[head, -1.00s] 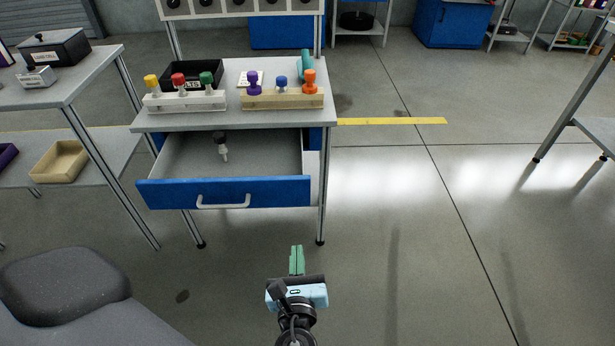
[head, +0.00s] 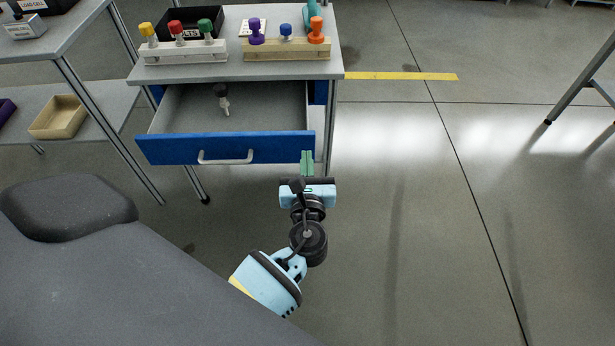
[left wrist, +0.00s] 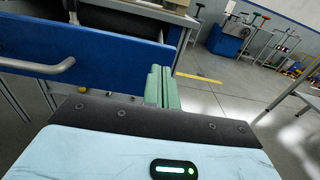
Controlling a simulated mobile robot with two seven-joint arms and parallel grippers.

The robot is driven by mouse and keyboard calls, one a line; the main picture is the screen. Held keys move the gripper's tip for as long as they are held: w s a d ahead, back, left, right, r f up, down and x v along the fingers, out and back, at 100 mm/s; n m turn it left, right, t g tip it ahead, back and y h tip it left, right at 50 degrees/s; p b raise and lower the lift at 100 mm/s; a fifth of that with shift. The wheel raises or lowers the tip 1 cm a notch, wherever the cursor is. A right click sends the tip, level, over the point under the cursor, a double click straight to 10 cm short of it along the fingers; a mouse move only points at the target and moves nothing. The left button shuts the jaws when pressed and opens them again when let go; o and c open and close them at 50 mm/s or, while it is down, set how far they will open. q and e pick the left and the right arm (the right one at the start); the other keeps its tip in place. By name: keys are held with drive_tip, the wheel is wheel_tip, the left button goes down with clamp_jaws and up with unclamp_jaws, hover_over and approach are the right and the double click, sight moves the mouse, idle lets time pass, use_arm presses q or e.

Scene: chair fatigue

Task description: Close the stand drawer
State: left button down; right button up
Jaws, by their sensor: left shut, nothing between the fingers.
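The stand drawer (head: 170,150) is pulled out from under the stand's tabletop (head: 200,77). It has a blue front and a pale bar handle (head: 226,157). A small dark and white item (head: 223,100) lies inside it. In the left wrist view the blue drawer front (left wrist: 100,55) and its handle (left wrist: 40,67) are at the left. My left gripper (head: 307,160), with green fingers, is shut and empty at the right end of the drawer front. The fingers also show in the left wrist view (left wrist: 161,86), beside the front's right end. I cannot tell whether they touch it. My right gripper is not seen.
Two racks with coloured knobs, a white one (head: 184,52) and a wooden one (head: 287,51), stand on the tabletop. A side table (head: 50,45) with a tan tray (head: 58,118) is at the left. A dark seat-like pad (head: 65,205) is at lower left.

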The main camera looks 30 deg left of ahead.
sight(306, 132)
use_arm(q)
drive_tip(key=x, duration=0.5)
drive_tip(key=shift+w+a+b, duration=0.1)
drive_tip(key=shift+w+b, duration=0.2)
drive_tip(key=shift+b, duration=0.05)
drive_tip(key=shift+w+a, duration=0.1)
drive_tip(key=shift+w, duration=0.05)
